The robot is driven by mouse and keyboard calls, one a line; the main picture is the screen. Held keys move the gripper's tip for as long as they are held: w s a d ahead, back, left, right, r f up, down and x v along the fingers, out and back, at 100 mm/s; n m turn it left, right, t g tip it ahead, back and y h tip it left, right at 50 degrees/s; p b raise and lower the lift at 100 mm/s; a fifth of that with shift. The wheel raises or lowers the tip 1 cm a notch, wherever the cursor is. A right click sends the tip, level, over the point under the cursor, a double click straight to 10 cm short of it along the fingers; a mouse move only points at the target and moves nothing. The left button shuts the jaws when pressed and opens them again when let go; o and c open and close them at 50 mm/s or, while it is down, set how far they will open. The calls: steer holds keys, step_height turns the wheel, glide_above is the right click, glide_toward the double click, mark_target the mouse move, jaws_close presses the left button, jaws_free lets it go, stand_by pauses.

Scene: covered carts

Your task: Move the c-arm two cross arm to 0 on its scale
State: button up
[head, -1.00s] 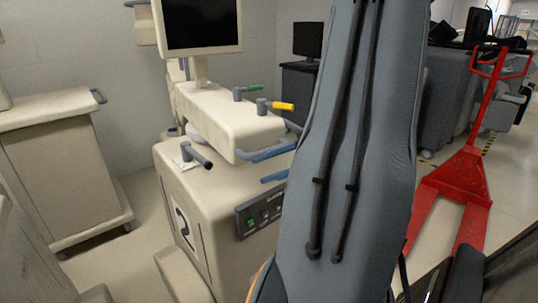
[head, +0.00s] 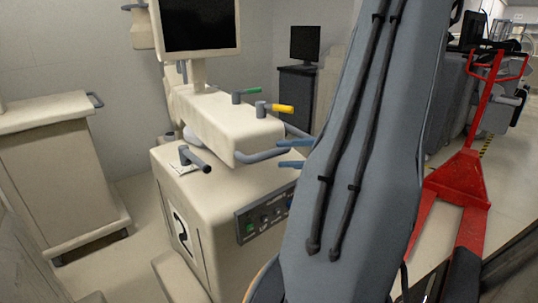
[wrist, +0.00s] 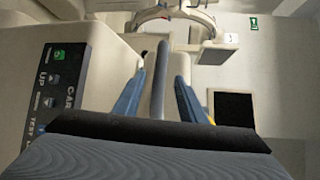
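C-arm two is the beige cart (head: 225,210) with a "2" on its side. Its cross arm (head: 215,115) is the beige block above the cart top, with a green-tipped lever (head: 240,94) and a yellow-tipped lever (head: 280,108). A grey handle bar (head: 262,155) runs along its end. A dark lever (head: 196,160) stands on the cart top by a small white marking, too small to read. My gripper (head: 294,153) is open, its blue fingers right of the handle. In the wrist view, the grey bar (wrist: 160,75) shows between the parted fingers; contact cannot be told.
A control panel (head: 265,217) is on the cart's front. A monitor (head: 200,27) stands above. Another beige cart (head: 60,180) is at left, and a red pallet jack (head: 462,175) at right. My arm hides much of the middle.

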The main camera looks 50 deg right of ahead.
mark_target(274, 154)
steer(key=shift+p+x, duration=0.45)
steer(key=shift+x, duration=2.4)
jaws_close()
